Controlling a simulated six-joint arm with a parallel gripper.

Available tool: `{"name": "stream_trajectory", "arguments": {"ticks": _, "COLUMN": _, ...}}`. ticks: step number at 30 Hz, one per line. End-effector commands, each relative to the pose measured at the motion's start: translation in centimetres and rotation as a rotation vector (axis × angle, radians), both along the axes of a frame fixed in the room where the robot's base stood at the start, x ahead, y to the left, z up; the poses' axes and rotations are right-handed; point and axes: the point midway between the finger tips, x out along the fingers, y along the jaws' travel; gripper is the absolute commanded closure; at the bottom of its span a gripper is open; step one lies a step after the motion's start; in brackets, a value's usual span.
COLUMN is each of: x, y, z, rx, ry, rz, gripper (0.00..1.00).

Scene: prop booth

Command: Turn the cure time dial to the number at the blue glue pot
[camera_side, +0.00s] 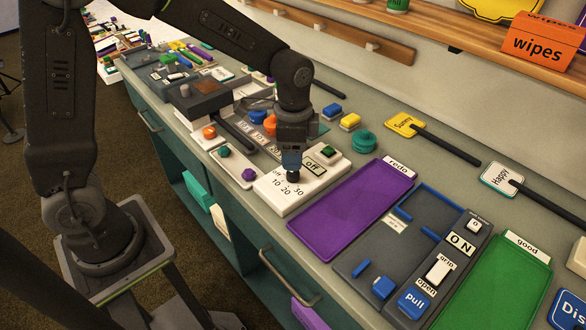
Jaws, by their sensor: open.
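The dial panel (278,204) is a white box with a dark knob (293,177) and the printed marks 10, 20 and 30; which mark the knob points at is too small to tell. My gripper (292,168) is open, pointing down right at the knob; whether its fingers touch the knob I cannot tell. A round blue item (258,116), perhaps the blue glue pot, is behind my gripper to the left. Small number cards (260,138) lie in front of it, and their digits are hard to read.
An orange round item (270,123) is beside the blue one, partly behind my arm. A green button (328,151) and an "off" label (314,166) are close to my gripper's right. A purple tray (345,212) lies right of the panel. A teal round item (363,141) stands behind.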

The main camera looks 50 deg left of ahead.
Motion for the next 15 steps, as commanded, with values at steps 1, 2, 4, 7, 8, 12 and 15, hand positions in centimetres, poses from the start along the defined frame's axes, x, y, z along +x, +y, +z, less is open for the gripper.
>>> {"name": "stream_trajectory", "arguments": {"ticks": 1, "x": -0.1, "y": 0.0, "z": -1.2, "rx": 0.001, "ry": 0.006, "rz": 0.001, "gripper": 0.43}}
{"name": "stream_trajectory", "arguments": {"ticks": 2, "x": 0.0, "y": 0.0, "z": -1.7, "rx": 0.000, "ry": 0.004, "rz": 0.001, "gripper": 0.43}}
{"name": "stream_trajectory", "arguments": {"ticks": 4, "x": -0.1, "y": 0.0, "z": -2.9, "rx": 0.001, "ry": 0.005, "rz": 0.001, "gripper": 0.43}}
{"name": "stream_trajectory", "arguments": {"ticks": 7, "x": 0.0, "y": 0.0, "z": -4.2, "rx": 0.001, "ry": 0.004, "rz": 0.001, "gripper": 0.43}}
{"name": "stream_trajectory", "arguments": {"ticks": 8, "x": 0.0, "y": 0.0, "z": -4.5, "rx": 0.001, "ry": 0.002, "rz": 0.001, "gripper": 0.43}}
{"name": "stream_trajectory", "arguments": {"ticks": 12, "x": 0.0, "y": 0.0, "z": -5.4, "rx": 0.000, "ry": 0.000, "rz": 0.001, "gripper": 0.43}}
{"name": "stream_trajectory", "arguments": {"ticks": 15, "x": 0.0, "y": 0.0, "z": -5.7, "rx": 0.000, "ry": 0.000, "rz": 0.001, "gripper": 0.43}}
